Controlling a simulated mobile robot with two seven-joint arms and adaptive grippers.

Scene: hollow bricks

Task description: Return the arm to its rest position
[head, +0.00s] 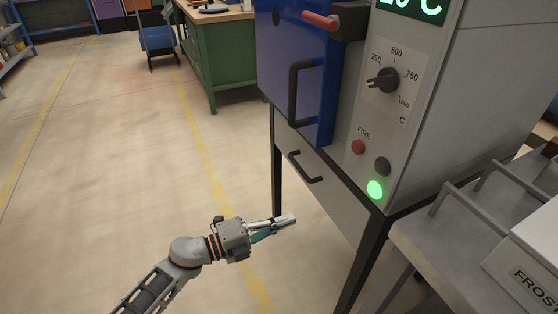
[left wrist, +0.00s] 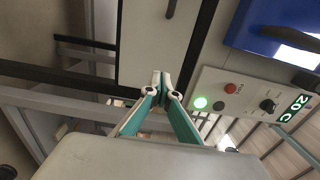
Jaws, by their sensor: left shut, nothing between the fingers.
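My left gripper (head: 290,220) is in the lower middle of the head view, with its arm coming in from the lower left. Its fingers point right, in front of the lower part of the kiln (head: 480,90) and apart from it. In the left wrist view the gripper's teal fingers (left wrist: 163,80) meet at the tips with nothing between them. My right gripper does not show in either view.
The kiln has a blue door (head: 308,75) with a black handle, a control panel (head: 396,75), and a lit green lamp (head: 375,189). A metal table (head: 440,245) stands at the right. A green workbench (head: 222,60) stands behind. The floor to the left is clear.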

